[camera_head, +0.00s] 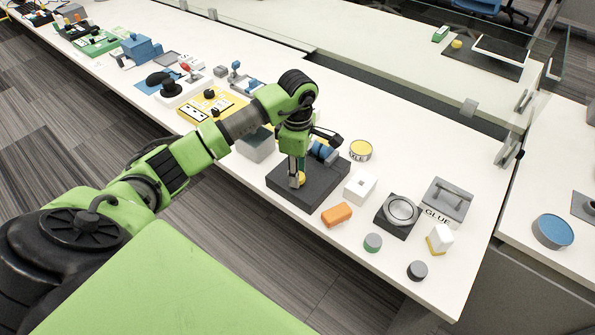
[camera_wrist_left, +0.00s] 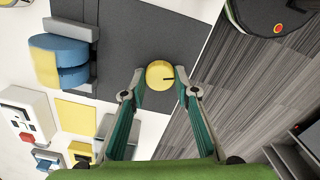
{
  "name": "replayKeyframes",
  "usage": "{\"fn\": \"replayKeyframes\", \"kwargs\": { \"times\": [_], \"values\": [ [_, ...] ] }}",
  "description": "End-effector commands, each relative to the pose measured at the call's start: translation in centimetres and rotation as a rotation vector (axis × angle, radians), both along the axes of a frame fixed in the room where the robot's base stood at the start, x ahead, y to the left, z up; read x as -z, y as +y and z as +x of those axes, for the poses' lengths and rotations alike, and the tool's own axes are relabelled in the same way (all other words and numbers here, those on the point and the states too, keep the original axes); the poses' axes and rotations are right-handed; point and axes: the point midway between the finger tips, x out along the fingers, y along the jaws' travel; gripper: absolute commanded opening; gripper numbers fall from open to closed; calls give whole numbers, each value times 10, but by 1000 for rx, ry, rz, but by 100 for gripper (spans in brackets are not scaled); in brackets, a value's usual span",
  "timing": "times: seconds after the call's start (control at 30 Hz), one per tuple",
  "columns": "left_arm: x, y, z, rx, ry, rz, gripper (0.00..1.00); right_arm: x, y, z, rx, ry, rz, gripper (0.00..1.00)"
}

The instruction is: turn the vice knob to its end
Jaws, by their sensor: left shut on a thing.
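The vice stands on a dark base (camera_head: 281,186) near the front edge of the white table. Its yellow knob (camera_head: 298,179) faces the front, and a blue body (camera_head: 322,151) sits behind it. My left gripper (camera_head: 296,170) points down at the knob. In the left wrist view the yellow knob (camera_wrist_left: 159,74) with a dark mark on its face sits between the fingertips of my left gripper (camera_wrist_left: 160,88), which are closed on its sides. The blue and yellow part (camera_wrist_left: 62,62) of the vice shows at the left there. My right gripper is in neither view.
An orange block (camera_head: 337,214), a white box (camera_head: 360,187), a yellow-topped round tin (camera_head: 360,150) and a grey box marked GLUE (camera_head: 446,202) stand to the right. A yellow panel (camera_head: 213,104) lies to the left. The table's front edge is close to the base.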

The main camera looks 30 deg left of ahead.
Motion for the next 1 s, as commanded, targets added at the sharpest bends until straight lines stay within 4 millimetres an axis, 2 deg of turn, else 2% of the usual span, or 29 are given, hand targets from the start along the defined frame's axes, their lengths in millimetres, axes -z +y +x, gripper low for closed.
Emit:
{"fn": "replayKeyframes", "kwargs": {
  "times": [0.37, 1.0],
  "values": [
    [0, 1, 0, -169, -1, 1, 6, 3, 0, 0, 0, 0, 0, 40],
    [0, 0, 0, -766, -1, 0, 6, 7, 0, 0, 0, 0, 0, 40]
  ]
}}
